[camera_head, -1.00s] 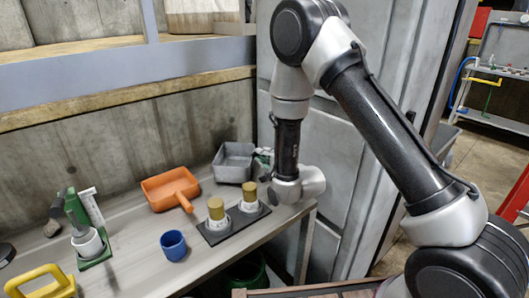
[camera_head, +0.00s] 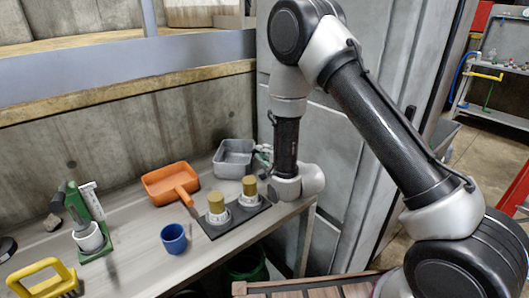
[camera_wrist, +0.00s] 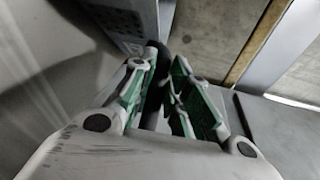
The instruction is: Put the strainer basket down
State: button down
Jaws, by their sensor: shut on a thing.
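The strainer basket looks to be the grey open-topped basket (camera_head: 235,158) at the back right of the bench in the head view. My gripper (camera_head: 264,155) is at its right side, partly hidden behind my wrist. In the wrist view my gripper (camera_wrist: 163,62) has its green-padded fingers closed around a narrow dark piece, which looks like the basket's handle. A grey, box-like part at the top left of the wrist view may be the basket. I cannot tell whether the basket's bottom touches the bench.
A black tray (camera_head: 226,231) with two gold-topped white cylinders stands in front of the basket. An orange scoop (camera_head: 168,180) lies to the left, with a blue cup (camera_head: 174,239) nearer. The concrete wall is behind and a grey cabinet (camera_head: 341,140) is to the right.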

jog(key=c, duration=1.3)
grip_release()
